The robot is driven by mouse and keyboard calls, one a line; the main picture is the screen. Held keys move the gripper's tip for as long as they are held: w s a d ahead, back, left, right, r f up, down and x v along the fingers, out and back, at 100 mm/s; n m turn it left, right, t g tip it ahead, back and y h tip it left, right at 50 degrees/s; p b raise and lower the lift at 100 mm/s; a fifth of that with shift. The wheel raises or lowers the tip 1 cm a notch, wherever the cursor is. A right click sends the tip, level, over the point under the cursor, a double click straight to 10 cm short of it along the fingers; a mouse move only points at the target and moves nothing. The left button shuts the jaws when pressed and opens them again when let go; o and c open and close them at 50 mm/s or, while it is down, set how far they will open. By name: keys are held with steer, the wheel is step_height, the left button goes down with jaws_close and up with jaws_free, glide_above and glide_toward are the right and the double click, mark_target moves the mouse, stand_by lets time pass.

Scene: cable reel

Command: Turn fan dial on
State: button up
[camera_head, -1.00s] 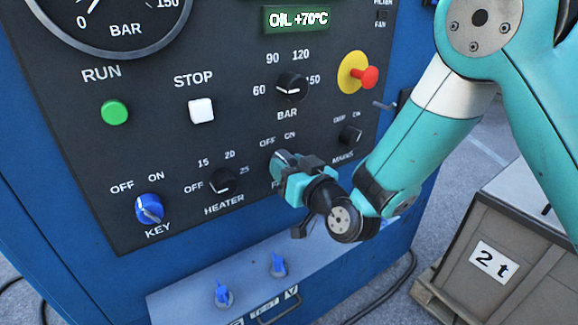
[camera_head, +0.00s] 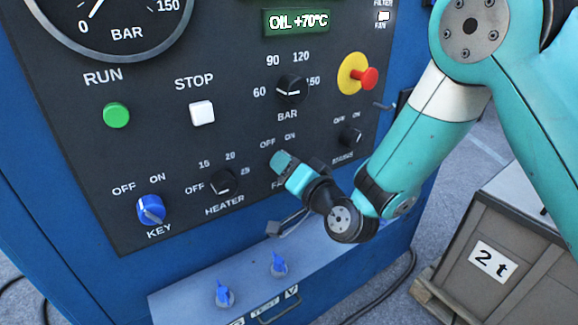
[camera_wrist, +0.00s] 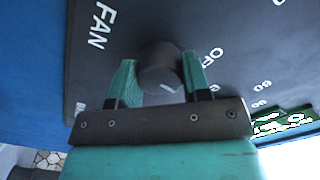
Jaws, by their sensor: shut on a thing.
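The fan dial (camera_wrist: 160,66) is a dark round knob with a short white mark, on the dark panel beside the word FAN in the wrist view. My gripper (camera_wrist: 160,75) has one teal finger on each side of the knob and is shut on it. In the head view my gripper (camera_head: 284,160) reaches the panel below the OFF and ON labels and hides the dial. The small filter fan lamp (camera_head: 383,16) at the upper right of the panel is lit white.
The heater dial (camera_head: 222,182) and blue key switch (camera_head: 150,210) lie to the left. The mains dial (camera_head: 350,137) is close on the right, with the red emergency button (camera_head: 367,78) above it. A ledge with blue valves (camera_head: 278,264) juts out below.

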steer(key=shift+m, duration=2.1)
steer(key=o, duration=0.9)
